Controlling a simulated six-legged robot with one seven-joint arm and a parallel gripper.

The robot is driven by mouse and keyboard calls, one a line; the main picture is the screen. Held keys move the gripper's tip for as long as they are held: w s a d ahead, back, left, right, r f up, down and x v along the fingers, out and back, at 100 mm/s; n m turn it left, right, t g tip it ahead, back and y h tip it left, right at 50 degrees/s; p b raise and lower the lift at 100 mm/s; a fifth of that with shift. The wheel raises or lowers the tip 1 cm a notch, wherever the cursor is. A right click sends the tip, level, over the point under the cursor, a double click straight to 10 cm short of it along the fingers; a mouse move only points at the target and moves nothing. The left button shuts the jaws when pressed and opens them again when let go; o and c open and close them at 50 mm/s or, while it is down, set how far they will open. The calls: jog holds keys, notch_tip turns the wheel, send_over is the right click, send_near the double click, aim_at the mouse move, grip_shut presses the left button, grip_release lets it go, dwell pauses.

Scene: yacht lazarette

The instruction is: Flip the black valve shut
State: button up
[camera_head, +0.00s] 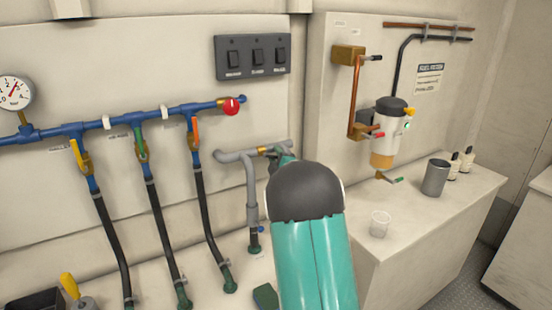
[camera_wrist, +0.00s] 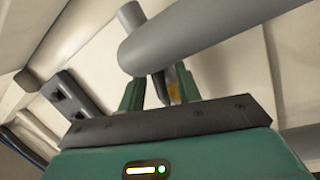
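A grey pipe (camera_head: 235,156) on the wall carries a small brass-yellow valve body (camera_head: 263,151) near its right end. A small dark part, likely the black valve's handle, shows beside it, mostly hidden by my arm. My gripper (camera_head: 284,154) is at this pipe end, its fingertips partly hidden behind my wrist. In the wrist view, the gripper (camera_wrist: 160,92) has its two green fingers apart. A dark lever-like piece (camera_wrist: 159,86) and a bit of yellow show between them, under the grey pipe (camera_wrist: 190,32). I cannot tell whether either finger touches the lever.
A blue manifold (camera_head: 120,125) with yellow, green and orange levers and a red knob (camera_head: 231,106) is left. A switch panel (camera_head: 253,57) is above. A filter unit (camera_head: 388,135) hangs right, above a counter with a grey cup (camera_head: 435,177) and clear cup (camera_head: 380,224).

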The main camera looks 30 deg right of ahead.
grip_shut()
jog(key=shift+f+m, duration=0.1)
jog(key=shift+m, duration=0.3)
jog(key=m, duration=0.2)
jog(key=m+g, duration=0.1)
jog(key=shift+a+f+m, duration=0.3)
jog(key=shift+f, duration=0.1)
jog(key=a+m, duration=0.1)
jog(key=m, duration=0.2)
jog(key=a+f+m+g, duration=0.1)
jog(key=m, duration=0.2)
jog(key=m+g+y, duration=0.1)
jog(key=m, duration=0.2)
jog(key=shift+w+a+f, duration=0.1)
jog(key=shift+a+f, duration=0.1)
jog(key=shift+a, duration=0.2)
jog(key=shift+m+y, duration=0.3)
